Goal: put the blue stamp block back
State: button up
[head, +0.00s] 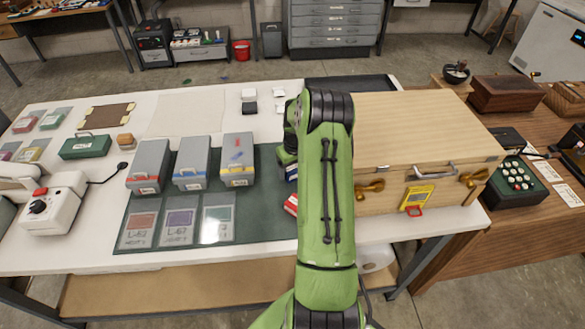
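I cannot pick out the blue stamp block for certain. A small blue-and-white item (291,173) shows partly from behind my green arm, at the right of the dark green mat (265,215). A red-and-white item (291,204) shows just below it, also partly covered. Three grey boxes stand on the mat, with a red-labelled box (149,165), a blue-labelled box (191,162) and a yellow-labelled box (238,172). My gripper is hidden behind my arm.
Flat cases with red, purple and green panels lie along the mat's front. A large wooden chest (400,135) stands right of my arm. A white device (55,205) with a cable and a green case (86,146) are at the left. The white table's back middle is mostly clear.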

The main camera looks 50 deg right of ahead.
aim_at(294, 170)
jog(key=o, duration=0.3)
jog(key=shift+w, duration=0.1)
notch_tip(294, 170, up, 12)
jog(key=s+p, duration=0.1)
jog(key=s+a+r+n+h, duration=0.1)
jog(key=a+r+n, duration=0.1)
jog(key=a+r, duration=1.1)
jog(key=s+a+r+t, duration=0.1)
jog(key=s+a+r, duration=0.15)
jog(key=a, duration=0.35)
jog(key=s+a+r+t, duration=0.1)
jog(key=s+a, duration=0.3)
jog(key=a, duration=0.2)
jog(key=s+a, duration=0.2)
jog(key=s, duration=0.2)
jog(key=s+a+n+t+y, duration=0.1)
jog(key=s+a, duration=0.2)
jog(key=s, duration=0.1)
jog(key=s+a+t, duration=0.1)
jog(key=s+a, duration=0.2)
jog(key=s, duration=0.1)
jog(key=shift+s+f+n, duration=0.2)
jog(key=shift+f+n, duration=0.05)
jog(key=shift+n, duration=0.05)
